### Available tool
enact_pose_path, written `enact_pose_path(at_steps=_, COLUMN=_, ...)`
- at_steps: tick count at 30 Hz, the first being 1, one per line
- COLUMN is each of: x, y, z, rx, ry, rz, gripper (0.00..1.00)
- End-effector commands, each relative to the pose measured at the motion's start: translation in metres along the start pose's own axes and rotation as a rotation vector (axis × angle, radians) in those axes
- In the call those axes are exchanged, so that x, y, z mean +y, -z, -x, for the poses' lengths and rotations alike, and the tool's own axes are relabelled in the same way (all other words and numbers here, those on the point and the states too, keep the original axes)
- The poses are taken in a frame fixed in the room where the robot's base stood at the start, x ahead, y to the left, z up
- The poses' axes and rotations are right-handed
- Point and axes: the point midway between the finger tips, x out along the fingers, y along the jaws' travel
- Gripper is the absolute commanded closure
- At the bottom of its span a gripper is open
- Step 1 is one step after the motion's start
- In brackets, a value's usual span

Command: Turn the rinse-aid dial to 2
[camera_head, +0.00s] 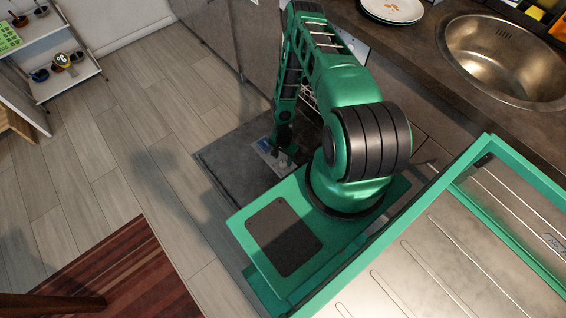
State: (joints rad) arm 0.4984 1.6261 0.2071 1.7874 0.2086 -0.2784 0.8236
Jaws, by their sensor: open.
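The opened dishwasher door (222,158) lies low and flat, a dark grey panel over the floor in front of the counter. A small pale dispenser panel (264,147) shows on it, partly covered by my gripper (287,155). The rinse-aid dial and its numbers are too small or hidden to make out. My gripper points down, right by the dispenser panel at its right side. Its fingers are dark and small; they look open with nothing between them. I cannot tell whether they touch the panel or the dial.
My green arm and base fill the middle and hide much of the dishwasher opening. The counter with a metal sink (505,58) and plates (392,10) runs along the upper right. A striped rug (128,272) and a white shelf (70,85) are left; wooden floor between is clear.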

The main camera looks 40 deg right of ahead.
Motion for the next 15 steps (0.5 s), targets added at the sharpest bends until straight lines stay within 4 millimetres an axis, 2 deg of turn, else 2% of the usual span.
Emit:
enact_pose_path(at_steps=6, x=0.0, y=0.0, z=-0.028, rx=0.0, ry=0.0, rz=0.001, gripper=0.49)
enact_pose_path(at_steps=15, x=0.0, y=0.0, z=-0.039, rx=0.0, ry=0.0, rz=0.001, gripper=0.49)
